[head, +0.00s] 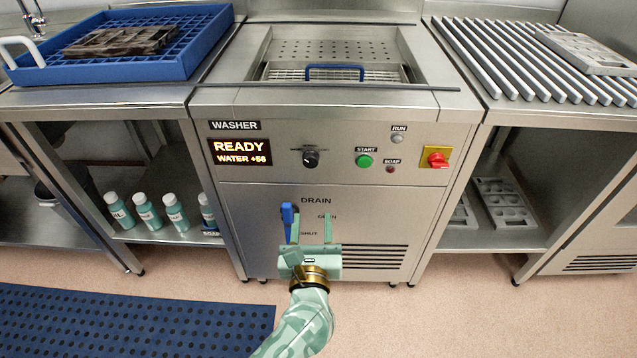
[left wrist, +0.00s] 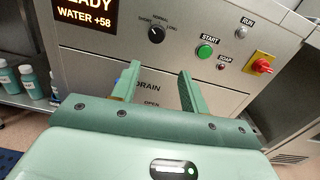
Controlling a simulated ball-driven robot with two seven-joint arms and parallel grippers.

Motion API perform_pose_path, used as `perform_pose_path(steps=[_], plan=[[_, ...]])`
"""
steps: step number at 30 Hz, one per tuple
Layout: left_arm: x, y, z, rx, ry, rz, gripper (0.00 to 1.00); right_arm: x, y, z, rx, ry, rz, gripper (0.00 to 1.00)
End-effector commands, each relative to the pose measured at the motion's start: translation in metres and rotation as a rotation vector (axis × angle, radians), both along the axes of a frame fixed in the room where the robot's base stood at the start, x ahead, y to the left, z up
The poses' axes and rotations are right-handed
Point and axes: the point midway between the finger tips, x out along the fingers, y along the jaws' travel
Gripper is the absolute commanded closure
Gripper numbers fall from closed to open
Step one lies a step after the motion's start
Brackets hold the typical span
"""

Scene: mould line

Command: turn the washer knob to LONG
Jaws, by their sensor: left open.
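The washer knob (head: 310,158) is a small black dial on the steel front panel, right of the lit display. It also shows in the left wrist view (left wrist: 156,34), with SHORT at its left, NORMAL above and LONG at its right. A small pale mark shows on its face, too small to read its setting surely. My left gripper (head: 311,217) is open and empty, below the knob and in front of the drain panel. In the left wrist view its fingers (left wrist: 160,76) point up towards the panel, apart from the knob. My right gripper is out of view.
A blue drain lever (head: 287,221) stands close to my left finger. The green START button (head: 364,161) and red switch (head: 437,160) lie right of the knob. The display (head: 240,152) reads READY. The panel front around the knob is clear.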

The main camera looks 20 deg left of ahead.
Motion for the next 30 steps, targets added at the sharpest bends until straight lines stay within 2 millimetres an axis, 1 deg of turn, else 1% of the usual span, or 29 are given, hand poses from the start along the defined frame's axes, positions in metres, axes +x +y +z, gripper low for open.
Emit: perform_pose_path(steps=[1, 3, 6, 8, 11, 18, 21, 24, 27, 30], plan=[[0.004, 0.001, -0.005, -0.101, -0.020, 0.016, 0.56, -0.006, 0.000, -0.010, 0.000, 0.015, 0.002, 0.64], [0.007, 0.002, 0.001, -0.196, -0.043, 0.030, 0.56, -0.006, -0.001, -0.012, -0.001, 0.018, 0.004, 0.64], [0.015, 0.005, 0.006, -0.238, -0.055, 0.037, 0.56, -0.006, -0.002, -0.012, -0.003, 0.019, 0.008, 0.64], [0.024, 0.008, 0.007, -0.237, -0.058, 0.037, 0.56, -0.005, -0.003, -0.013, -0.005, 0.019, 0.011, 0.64], [0.044, 0.015, 0.006, -0.235, -0.056, 0.037, 0.56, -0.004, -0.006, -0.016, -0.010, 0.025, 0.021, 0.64], [0.103, 0.036, 0.003, -0.229, -0.053, 0.037, 0.56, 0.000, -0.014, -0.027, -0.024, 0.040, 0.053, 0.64], [0.124, 0.043, 0.003, -0.229, -0.052, 0.037, 0.56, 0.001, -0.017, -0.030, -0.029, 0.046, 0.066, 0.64], [0.141, 0.049, 0.004, -0.230, -0.052, 0.036, 0.56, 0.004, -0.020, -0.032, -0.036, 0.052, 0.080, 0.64], [0.152, 0.053, 0.005, -0.228, -0.053, 0.036, 0.56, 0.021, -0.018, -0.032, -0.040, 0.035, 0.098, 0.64], [0.158, 0.055, 0.006, -0.228, -0.053, 0.036, 0.56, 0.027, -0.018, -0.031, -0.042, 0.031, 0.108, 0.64]])
